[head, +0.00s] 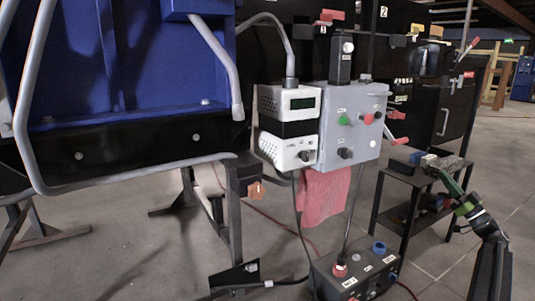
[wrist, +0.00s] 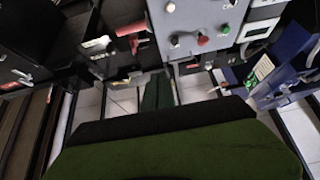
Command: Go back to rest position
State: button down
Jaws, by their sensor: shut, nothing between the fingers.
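My gripper (head: 447,182) is at the right of the head view, at the end of my dark arm. Its green jaws point up and to the left, beside a small black table (head: 410,178). The jaws are shut with nothing between them. In the wrist view, my gripper's green and dark body (wrist: 158,92) fills the lower middle, and no object shows in its grasp. I cannot tell from these views whether the jaws touch the table.
A grey control box (head: 352,125) with green and red buttons stands left of my gripper, beside a white device (head: 288,125). A red cloth (head: 323,195) hangs below. A dark box (head: 355,275) and cables lie on the floor. Open floor (head: 440,260) shows around my arm.

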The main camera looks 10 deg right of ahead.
jog(key=w+a+f+g+y+p, duration=0.1)
jog(key=a+f+g+p, duration=0.3)
jog(key=a, duration=0.9)
jog(key=w+a+f+g+p, duration=0.1)
jog(key=a+f+g, duration=0.35)
jog(key=a, duration=0.85)
jog(key=w+a+f+g+y+p, duration=0.1)
jog(key=a+f+g+p, duration=0.3)
jog(key=a, duration=0.9)
jog(key=s+a+f+m+g+h+p, duration=0.25)
jog(key=s+a+f+g+h, duration=0.2)
jog(key=s+a, duration=0.3)
jog(key=s+a+f+m+g+h+p, duration=0.1)
jog(key=s+a+f+g+h+p, duration=0.3)
jog(key=s+a, duration=0.4)
jog(key=s+m+g+h+p, duration=0.1)
jog(key=s+g+h, duration=0.15)
jog(key=s, duration=0.35)
notch_tip(320, 180, up, 38)
jog(key=d+h+p, duration=0.1)
jog(key=p, duration=3.6)
jog(key=shift+w+t, duration=0.15)
jog(key=shift+t, duration=0.3)
